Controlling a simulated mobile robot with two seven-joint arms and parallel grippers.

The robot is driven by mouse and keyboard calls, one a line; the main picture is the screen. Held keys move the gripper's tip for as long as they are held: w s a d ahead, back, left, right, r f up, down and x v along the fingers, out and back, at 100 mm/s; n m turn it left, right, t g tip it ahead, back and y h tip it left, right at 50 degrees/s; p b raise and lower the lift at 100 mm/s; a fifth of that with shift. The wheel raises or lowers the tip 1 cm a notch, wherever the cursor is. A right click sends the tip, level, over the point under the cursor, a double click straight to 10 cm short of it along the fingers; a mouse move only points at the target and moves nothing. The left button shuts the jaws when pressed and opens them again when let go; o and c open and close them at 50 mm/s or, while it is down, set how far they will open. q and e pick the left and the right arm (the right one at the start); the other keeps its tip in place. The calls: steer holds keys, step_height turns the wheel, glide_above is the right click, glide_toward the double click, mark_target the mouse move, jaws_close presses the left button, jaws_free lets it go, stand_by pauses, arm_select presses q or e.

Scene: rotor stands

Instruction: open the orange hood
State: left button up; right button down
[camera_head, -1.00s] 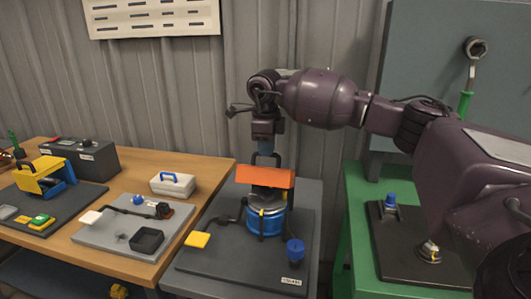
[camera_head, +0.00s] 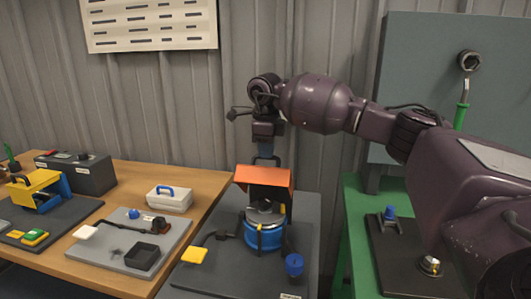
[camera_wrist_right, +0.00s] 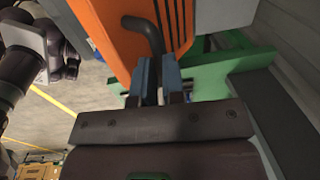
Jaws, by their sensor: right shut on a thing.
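The orange hood (camera_head: 262,179) is in the middle of the head view, tilted up above a blue round housing (camera_head: 265,237). A gap shows between them, with a grey metal rotor part (camera_head: 265,212) inside. The hood's dark handle (camera_head: 267,161) stands on its top edge. My right gripper (camera_head: 266,152) is shut on this handle from above. In the right wrist view the gripper's blue fingers (camera_wrist_right: 157,77) close around the bent handle (camera_wrist_right: 148,38), beside the ribbed orange hood (camera_wrist_right: 108,30). I do not see my left gripper.
The housing stands on a dark board with a yellow pad (camera_head: 194,256) and a blue knob (camera_head: 294,265). A wooden table (camera_head: 205,202) with other stands is at left. A green bench (camera_head: 352,215) is close at right. A corrugated wall is behind.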

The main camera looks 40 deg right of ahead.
steer(key=shift+d+f, duration=0.1)
steer(key=shift+f, duration=0.2)
